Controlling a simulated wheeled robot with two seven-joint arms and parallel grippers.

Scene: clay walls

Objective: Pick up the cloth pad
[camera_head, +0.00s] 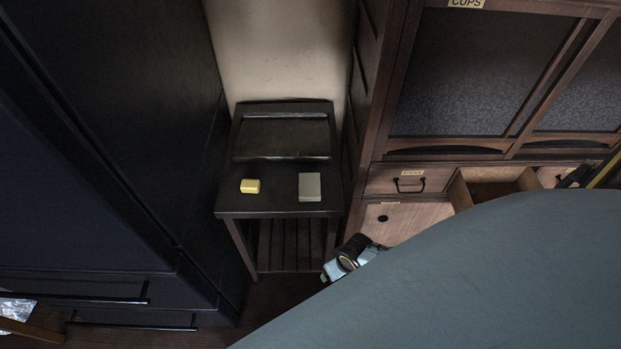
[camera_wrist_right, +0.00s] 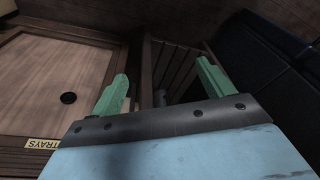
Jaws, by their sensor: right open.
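A flat grey rectangular pad (camera_head: 309,187), which looks like the cloth pad, lies at the front right of a small dark side table (camera_head: 278,207). A small yellow block (camera_head: 250,186) lies to its left on the same top, apart from it. My right gripper (camera_head: 327,274) is below and in front of the table's right side, away from the pad. In the right wrist view its two green fingers (camera_wrist_right: 164,86) are spread with nothing between them. The pad is not visible in the wrist view. My left gripper is not in view.
A dark cabinet (camera_head: 110,140) stands close on the left. A wooden cupboard (camera_head: 450,170) with an open drawer (camera_head: 488,186) stands on the right; its panel marked TRAYS (camera_wrist_right: 60,85) fills the wrist view's left. The table's slatted lower part (camera_wrist_right: 180,65) shows beyond the fingers.

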